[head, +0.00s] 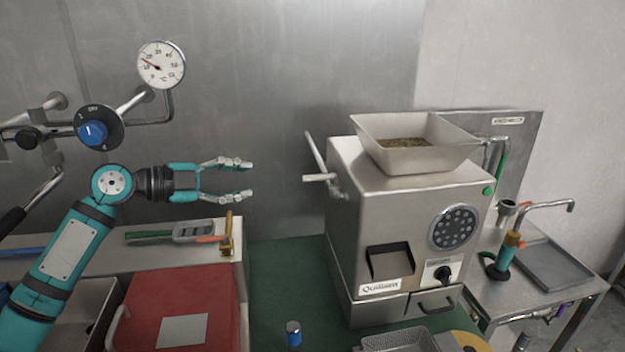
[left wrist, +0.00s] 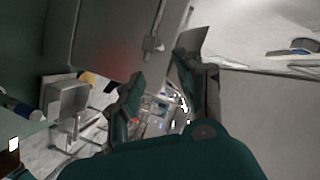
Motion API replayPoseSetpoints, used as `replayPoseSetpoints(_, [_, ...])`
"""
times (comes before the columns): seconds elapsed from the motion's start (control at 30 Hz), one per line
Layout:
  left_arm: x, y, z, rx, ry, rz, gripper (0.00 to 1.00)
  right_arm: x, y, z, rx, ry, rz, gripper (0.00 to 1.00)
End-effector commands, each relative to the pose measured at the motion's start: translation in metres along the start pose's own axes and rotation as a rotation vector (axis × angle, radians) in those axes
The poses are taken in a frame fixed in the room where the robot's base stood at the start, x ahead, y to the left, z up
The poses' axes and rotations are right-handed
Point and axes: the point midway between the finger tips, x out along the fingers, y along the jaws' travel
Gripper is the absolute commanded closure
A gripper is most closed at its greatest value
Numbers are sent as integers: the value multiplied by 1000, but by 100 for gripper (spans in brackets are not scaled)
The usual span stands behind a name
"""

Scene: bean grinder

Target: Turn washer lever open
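My left gripper (head: 247,180) is open and empty, its fingers pointing right in the head view. It is left of the grey metal grinder (head: 350,190), with a gap to the grinder's side lever (head: 317,155). In the left wrist view the two fingers of the left gripper (left wrist: 158,92) are apart with nothing between them. My right gripper is not seen.
A hopper of beans (head: 405,148) tops the grinder. A dial gauge (head: 162,64) and a blue knob (head: 93,132) are on the wall pipes at the left. A red box (head: 180,300) and a blue-capped item (head: 293,332) are below. The green surface (head: 280,270) has bare room.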

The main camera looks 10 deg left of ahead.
Motion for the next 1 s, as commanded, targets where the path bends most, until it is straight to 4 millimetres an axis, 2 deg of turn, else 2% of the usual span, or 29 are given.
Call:
replayPoseSetpoints(0.03, [7,-3,-3,-2,4,1,64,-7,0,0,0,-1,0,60])
replayPoseSetpoints(0.6, [128,-3,-3,-6,2,3,64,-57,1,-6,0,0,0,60])
replayPoseSetpoints(0.8, [155,-1,-2,-4,0,3,64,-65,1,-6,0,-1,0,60])
replayPoseSetpoints(1.0, [165,0,-1,-1,-1,2,64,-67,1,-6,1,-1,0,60])
